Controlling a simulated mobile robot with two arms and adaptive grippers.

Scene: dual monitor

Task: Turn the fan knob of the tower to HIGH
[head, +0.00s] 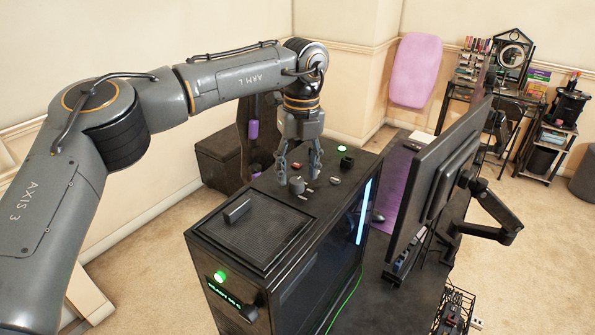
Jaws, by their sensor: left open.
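The black tower (215,232) stands in the middle, seen from above. My left gripper (299,182) is open and points down over the back part of the tower's top. A small grey knob-like piece (297,187) on the top sits just below and between its fingertips; I cannot tell whether they touch it. The front has a lit green text display (223,292) and a green light (220,277). Markings around the knobs are too small to read. My right gripper is not in view.
A green-lit button (342,148) and a short dark cylinder (347,162) are on the top's far end. A large monitor (425,190) on an arm stands close at the right. A dark cabinet (222,165) is behind.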

